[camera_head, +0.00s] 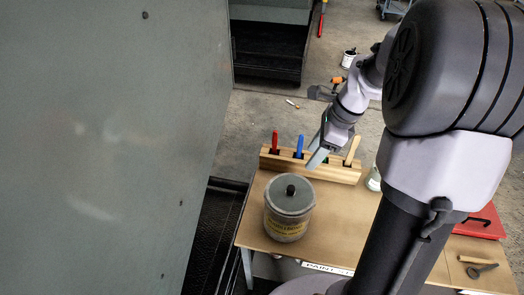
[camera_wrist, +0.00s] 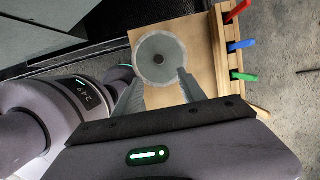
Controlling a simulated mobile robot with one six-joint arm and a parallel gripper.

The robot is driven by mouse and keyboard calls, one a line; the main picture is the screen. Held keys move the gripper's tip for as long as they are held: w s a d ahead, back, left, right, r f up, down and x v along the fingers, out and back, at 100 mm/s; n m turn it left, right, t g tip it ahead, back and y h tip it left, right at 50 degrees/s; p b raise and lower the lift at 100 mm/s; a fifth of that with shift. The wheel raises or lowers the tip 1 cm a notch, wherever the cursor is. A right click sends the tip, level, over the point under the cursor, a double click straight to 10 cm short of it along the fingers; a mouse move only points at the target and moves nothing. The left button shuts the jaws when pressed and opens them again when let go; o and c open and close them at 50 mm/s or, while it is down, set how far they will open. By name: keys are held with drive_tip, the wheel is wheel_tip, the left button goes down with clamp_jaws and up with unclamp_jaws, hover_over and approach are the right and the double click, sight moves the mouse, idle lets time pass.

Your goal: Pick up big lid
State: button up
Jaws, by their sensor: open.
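My gripper (camera_head: 317,159) is open and empty, above and behind the pot, near the wooden rack, apart from the lid. In the wrist view its two fingers (camera_wrist: 158,80) point toward the lid's near edge.
A wooden rack (camera_head: 335,174) with red, blue and green handled tools stands along the table's back edge. A red case (camera_head: 480,222) and a hammer (camera_head: 478,266) are at the right. A large grey panel (camera_head: 110,130) rises on the left. Bare tabletop (camera_head: 335,215) lies right of the pot.

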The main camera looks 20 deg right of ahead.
drive_tip(key=b, duration=0.4)
hover_over(291, 188)
drive_tip(key=d, duration=0.2)
drive_tip(key=f, duration=0.7)
drive_tip(key=s+f, duration=0.1)
drive_tip(key=f, duration=0.3)
drive_tip(key=b+x, duration=0.2)
drive_tip(key=x, duration=0.2)
drive_tip(key=shift+w+a+f+b, duration=0.2)
drive_tip(key=shift+a+f+b, duration=0.05)
drive_tip(key=shift+f+b, duration=0.1)
drive_tip(key=shift+r, duration=0.2)
drive_tip(key=shift+c, duration=0.9)
clamp_jaws()
